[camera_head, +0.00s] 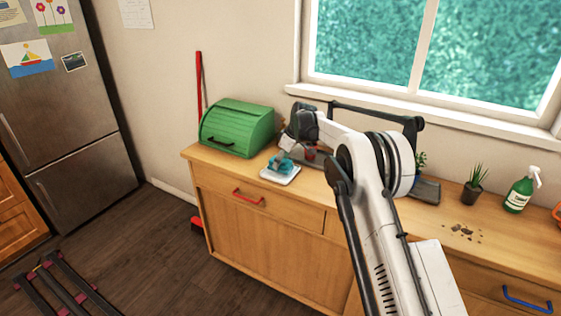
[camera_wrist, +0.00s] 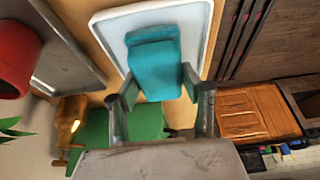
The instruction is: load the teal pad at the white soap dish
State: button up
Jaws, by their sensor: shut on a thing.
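The white soap dish (camera_head: 279,178) is a flat, pale tray on the wooden counter, in front of the green bread box. In the wrist view the dish (camera_wrist: 108,28) lies behind the teal pad (camera_wrist: 155,68). The teal pad also shows in the head view (camera_head: 277,165), over the dish and partly hidden by my gripper (camera_head: 283,157). In the wrist view my gripper (camera_wrist: 160,86) has one finger on each side of the pad's near end and is shut on it. I cannot tell whether the pad touches the dish.
The green bread box (camera_head: 238,129) stands just left of the dish. A red item (camera_head: 310,153) is close behind my wrist. A potted plant (camera_head: 473,193), a green spray bottle (camera_head: 520,190) and dark crumbs (camera_head: 466,231) are farther right. The counter's front edge is near the dish.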

jog(key=shift+f+b, duration=0.55)
jog(key=shift+b, duration=0.1)
dwell(2.4)
jog(key=shift+r, duration=0.1)
jog(key=shift+r+p, duration=1.1)
jog(key=shift+r, duration=2.35)
jog(key=shift+d, duration=0.1)
